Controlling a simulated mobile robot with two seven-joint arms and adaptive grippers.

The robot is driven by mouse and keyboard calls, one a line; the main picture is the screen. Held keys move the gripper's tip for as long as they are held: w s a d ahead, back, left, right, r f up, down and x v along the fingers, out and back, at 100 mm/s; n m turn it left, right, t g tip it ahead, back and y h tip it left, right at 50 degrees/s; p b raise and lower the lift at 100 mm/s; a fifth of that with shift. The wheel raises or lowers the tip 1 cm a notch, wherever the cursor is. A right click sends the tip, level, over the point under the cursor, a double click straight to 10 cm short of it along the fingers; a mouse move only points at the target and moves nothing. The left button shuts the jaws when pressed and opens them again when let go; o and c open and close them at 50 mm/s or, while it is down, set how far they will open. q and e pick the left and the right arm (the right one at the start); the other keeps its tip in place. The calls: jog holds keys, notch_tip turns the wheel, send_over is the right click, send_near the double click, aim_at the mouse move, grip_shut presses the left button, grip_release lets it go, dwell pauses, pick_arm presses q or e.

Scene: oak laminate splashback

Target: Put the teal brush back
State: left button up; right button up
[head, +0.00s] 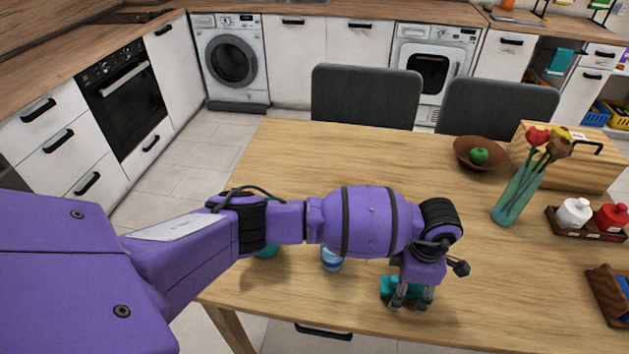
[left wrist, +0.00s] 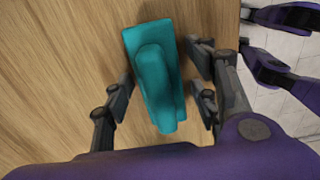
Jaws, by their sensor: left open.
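The teal brush (left wrist: 158,75) lies on the wooden table near its front edge. In the left wrist view it is between the spread fingers of my left gripper (left wrist: 161,86), with a gap on the right side and the left finger close to its edge. In the head view my left gripper (head: 408,301) points down over the brush (head: 389,286), which it partly covers. My left gripper is open. Purple and dark parts of mine show at the upper right of the left wrist view; I cannot tell the right gripper's state from them. The brush's place is not clear.
A blue glass item (head: 331,260) and another teal item (head: 267,251) stand partly hidden behind my left arm. To the right are a teal vase (head: 512,198) with flowers, a brown bowl (head: 476,154), a bottle caddy (head: 562,225) and a wooden box (head: 588,172). The table's middle is clear.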

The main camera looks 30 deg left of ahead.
pick_arm(q)
notch_tip(320, 180, up, 12)
jog(key=shift+r, duration=0.25)
dwell(0.3)
